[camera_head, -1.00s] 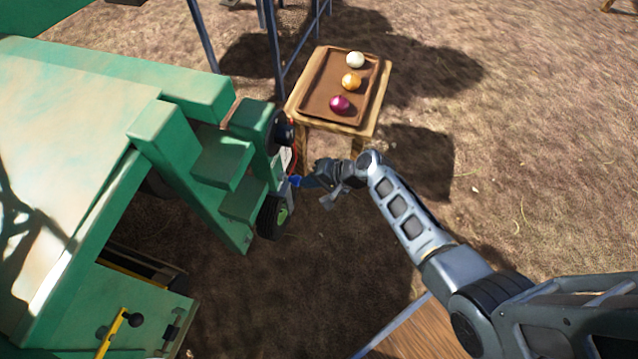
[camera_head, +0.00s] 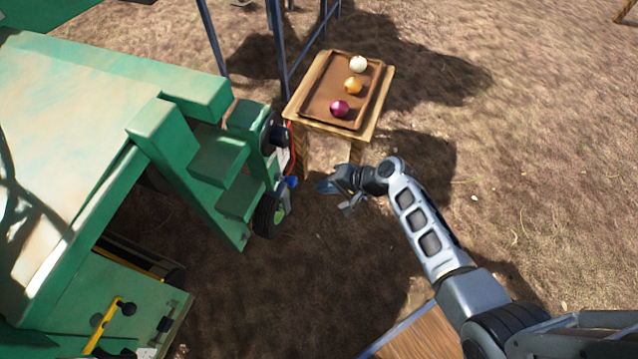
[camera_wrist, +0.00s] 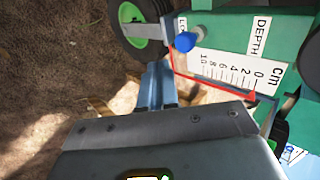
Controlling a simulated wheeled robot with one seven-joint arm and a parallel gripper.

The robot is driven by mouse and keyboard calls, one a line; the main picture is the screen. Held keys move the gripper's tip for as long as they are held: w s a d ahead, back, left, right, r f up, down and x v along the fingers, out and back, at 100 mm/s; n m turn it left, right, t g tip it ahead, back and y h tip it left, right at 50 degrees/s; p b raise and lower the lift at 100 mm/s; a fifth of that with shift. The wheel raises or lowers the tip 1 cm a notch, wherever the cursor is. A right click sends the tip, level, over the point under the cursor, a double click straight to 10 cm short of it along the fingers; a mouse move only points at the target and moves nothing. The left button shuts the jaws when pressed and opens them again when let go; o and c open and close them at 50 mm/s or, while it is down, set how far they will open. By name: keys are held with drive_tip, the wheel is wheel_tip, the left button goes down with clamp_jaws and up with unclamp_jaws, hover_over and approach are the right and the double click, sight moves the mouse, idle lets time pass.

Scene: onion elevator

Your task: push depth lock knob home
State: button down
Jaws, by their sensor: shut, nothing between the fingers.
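The blue depth lock knob (camera_wrist: 185,42) sits on a grey metal bar (camera_wrist: 146,32) beside the depth scale (camera_wrist: 232,62) in the wrist view. In the head view the knob (camera_head: 292,181) shows at the green machine's near right side, above the small wheel. My gripper (camera_head: 324,186) is shut and empty, to the right of the knob with a gap of bare ground between them. In the wrist view the closed blue-grey fingers (camera_wrist: 157,72) point up, below and left of the knob. A red pointer (camera_wrist: 220,88) runs along the scale toward the 0 end. The LOCK lettering is partly hidden.
The green machine (camera_head: 200,85) fills the left. A wooden table (camera_head: 304,92) with a brown tray holding white, orange and purple onions stands behind my gripper. A black wheel with a green hub (camera_head: 268,214) is below the knob. Bare ground lies right of the arm.

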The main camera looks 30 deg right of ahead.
drive_tip(key=p+v, duration=0.1)
drive_tip(key=v, duration=0.6)
drive_tip(key=shift+f, duration=0.1)
idle(0.4)
drive_tip(key=s+a+r+n+t+h+p, duration=0.1)
drive_tip(key=s+a+r+n+h+p, duration=0.2)
drive_tip(key=s, duration=0.7)
drive_tip(key=s+a+r+n+t+h+p, duration=0.1)
drive_tip(key=s+r+h, duration=0.1)
drive_tip(key=s+r, duration=0.5)
drive_tip(key=s+r+n+t+p, duration=0.1)
drive_tip(key=s+r, duration=0.3)
drive_tip(key=r, duration=0.5)
drive_tip(key=s+a+r+n+t+p, duration=0.1)
drive_tip(key=s+r+n+t, duration=0.1)
drive_tip(key=s+r, duration=0.3)
drive_tip(key=s+a+r+n+t+p, duration=0.1)
drive_tip(key=s+r+n+t, duration=0.1)
drive_tip(key=r, duration=1.1)
drive_tip(key=s+n, duration=0.1)
drive_tip(key=s, duration=0.1)
drive_tip(key=shift+s+a+r+n+h, duration=0.15)
drive_tip(key=shift+s+a+n+h, duration=0.15)
drive_tip(key=shift+n, duration=0.1)
drive_tip(key=shift+a, duration=0.1)
